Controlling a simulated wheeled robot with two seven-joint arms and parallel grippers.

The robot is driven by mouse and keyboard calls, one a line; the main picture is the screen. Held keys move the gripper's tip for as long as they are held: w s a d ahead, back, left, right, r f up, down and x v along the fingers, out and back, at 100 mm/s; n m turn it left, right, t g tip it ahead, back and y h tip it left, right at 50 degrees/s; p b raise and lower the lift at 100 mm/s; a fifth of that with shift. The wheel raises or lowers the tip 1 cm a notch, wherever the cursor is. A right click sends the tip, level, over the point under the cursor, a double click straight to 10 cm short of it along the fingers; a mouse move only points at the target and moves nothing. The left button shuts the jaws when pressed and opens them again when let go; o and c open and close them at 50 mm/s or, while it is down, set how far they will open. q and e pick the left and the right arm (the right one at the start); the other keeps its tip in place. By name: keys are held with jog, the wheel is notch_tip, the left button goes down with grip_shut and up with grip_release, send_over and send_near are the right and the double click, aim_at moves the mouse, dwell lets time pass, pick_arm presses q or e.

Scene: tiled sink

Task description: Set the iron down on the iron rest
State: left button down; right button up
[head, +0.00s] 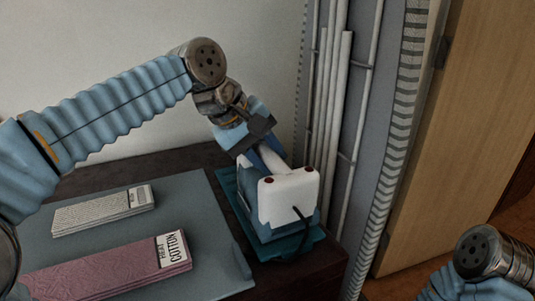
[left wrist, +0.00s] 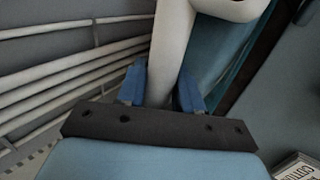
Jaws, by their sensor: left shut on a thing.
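The iron (head: 287,200) has a white back with two red dots, a blue body and a dark cord. It is upright over the teal iron rest (head: 310,240) on the dark table. I cannot tell whether its sole touches the rest. My left gripper (head: 270,153) is shut on the iron's white handle from above. In the left wrist view the handle (left wrist: 172,45) runs between the blue fingertips (left wrist: 161,90). The teal surface of the rest (left wrist: 222,45) shows beside the handle. My right gripper is out of view; only part of its arm shows at lower right.
A grey-blue board (head: 185,205) lies left of the rest. It holds a folded light cloth (head: 105,211) and a folded pink cloth (head: 105,271) labelled COTTON. White pipes or rails (head: 335,100) stand close behind the iron on the right. A wooden door (head: 450,140) is farther right.

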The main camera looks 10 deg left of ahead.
pick_arm(q)
jog(key=shift+f, duration=0.25)
dwell(0.4)
jog(key=c, duration=0.8)
grip_release()
jog(key=shift+o, duration=0.7)
jog(key=shift+f, duration=0.2)
jog(key=shift+a+r, duration=0.15)
jog(key=shift+r, duration=0.2)
jog(key=p+v, duration=0.2)
jog(key=v, duration=1.1)
jog(key=shift+r+p, duration=0.2)
jog(key=shift+p, duration=0.15)
